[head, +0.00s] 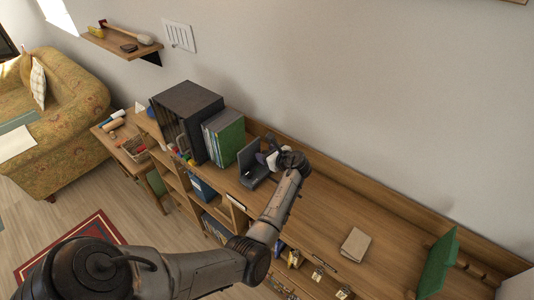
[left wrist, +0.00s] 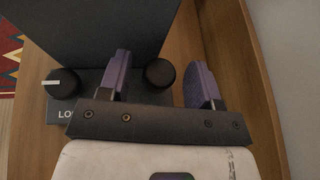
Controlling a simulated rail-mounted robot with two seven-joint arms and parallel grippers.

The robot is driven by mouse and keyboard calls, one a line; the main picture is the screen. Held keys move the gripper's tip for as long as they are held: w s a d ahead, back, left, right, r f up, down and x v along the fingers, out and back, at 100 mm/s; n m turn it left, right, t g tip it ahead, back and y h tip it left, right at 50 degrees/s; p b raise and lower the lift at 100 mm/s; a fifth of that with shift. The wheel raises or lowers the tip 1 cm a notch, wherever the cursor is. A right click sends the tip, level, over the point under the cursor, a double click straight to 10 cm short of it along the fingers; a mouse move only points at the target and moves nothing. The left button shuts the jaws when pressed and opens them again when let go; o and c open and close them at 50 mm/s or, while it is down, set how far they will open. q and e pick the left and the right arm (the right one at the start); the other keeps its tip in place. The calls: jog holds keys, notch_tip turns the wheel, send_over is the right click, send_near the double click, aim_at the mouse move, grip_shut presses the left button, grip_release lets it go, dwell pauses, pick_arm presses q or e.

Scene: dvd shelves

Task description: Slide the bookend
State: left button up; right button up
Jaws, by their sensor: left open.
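A dark grey bookend (head: 249,156) with an upright panel and a flat base stands on the wooden shelf top, to the right of a row of green cases. In the left wrist view the bookend's panel (left wrist: 95,30) fills the upper left, and its base carries partly hidden lettering and two round black knobs. My left gripper (head: 268,157) is open at the bookend's right side. In the wrist view its purple fingers (left wrist: 161,82) stand apart, with one knob (left wrist: 160,72) showing between them. I cannot tell whether they touch it. My right gripper is not in view.
Green cases (head: 224,136) and a dark box (head: 187,110) stand left of the bookend. The shelf top to the right is mostly clear, with a tan book (head: 355,244) and a green upright panel (head: 437,264). A wall runs behind.

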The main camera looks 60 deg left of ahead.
pick_arm(q)
jog(key=shift+c, duration=0.4)
grip_shut()
